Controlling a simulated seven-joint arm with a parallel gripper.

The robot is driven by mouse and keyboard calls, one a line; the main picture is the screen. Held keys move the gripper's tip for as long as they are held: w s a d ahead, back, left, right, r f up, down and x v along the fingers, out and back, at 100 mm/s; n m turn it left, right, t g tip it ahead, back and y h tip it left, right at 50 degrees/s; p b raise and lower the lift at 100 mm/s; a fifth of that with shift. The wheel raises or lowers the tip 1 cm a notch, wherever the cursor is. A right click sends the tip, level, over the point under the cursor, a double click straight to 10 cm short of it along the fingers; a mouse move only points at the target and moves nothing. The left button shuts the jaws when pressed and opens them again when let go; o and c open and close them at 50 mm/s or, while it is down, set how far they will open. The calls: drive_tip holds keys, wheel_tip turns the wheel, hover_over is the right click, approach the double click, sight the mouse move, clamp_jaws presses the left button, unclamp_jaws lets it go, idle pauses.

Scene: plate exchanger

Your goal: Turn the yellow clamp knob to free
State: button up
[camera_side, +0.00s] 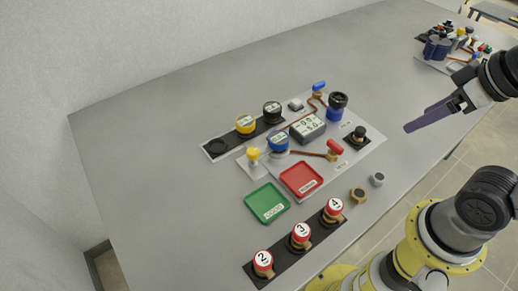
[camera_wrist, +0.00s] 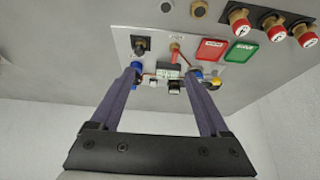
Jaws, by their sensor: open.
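The yellow clamp knob (camera_side: 254,154) stands upright on the left end of the grey plate (camera_side: 365,152) in the side view, behind the green tray. In the wrist view a yellow part (camera_wrist: 215,84) shows beside the right finger; I cannot tell whether it is this knob or the yellow-ringed gauge. My gripper (camera_side: 408,128) is in the air at the right of the side view, well apart from the knob. In the wrist view my gripper (camera_wrist: 162,74) has its two long purple fingers spread, with nothing held between them.
A green tray (camera_side: 267,202) and red tray (camera_side: 301,179) lie in front. Red-capped numbered fittings (camera_side: 301,234) stand on a black strip. A yellow-ringed gauge (camera_side: 245,124) sits in a black rack. A blue gauge (camera_side: 278,142) and red-handled valve (camera_side: 333,148) crowd the plate. The table's left is clear.

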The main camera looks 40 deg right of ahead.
drive_tip(key=shift+c, duration=0.5)
drive_tip(key=w+a+r+n, duration=0.1)
drive_tip(key=w+r+n, duration=0.5)
drive_tip(key=r, duration=0.1)
drive_tip(key=n+g, duration=0.5)
drive_tip(key=n, duration=0.5)
hover_over(254, 151)
wheel_tip(254, 151, down, 10)
wheel_tip(254, 151, down, 13)
drive_tip(key=shift+f, duration=0.1)
drive_tip(key=shift+c, duration=0.2)
clamp_jaws()
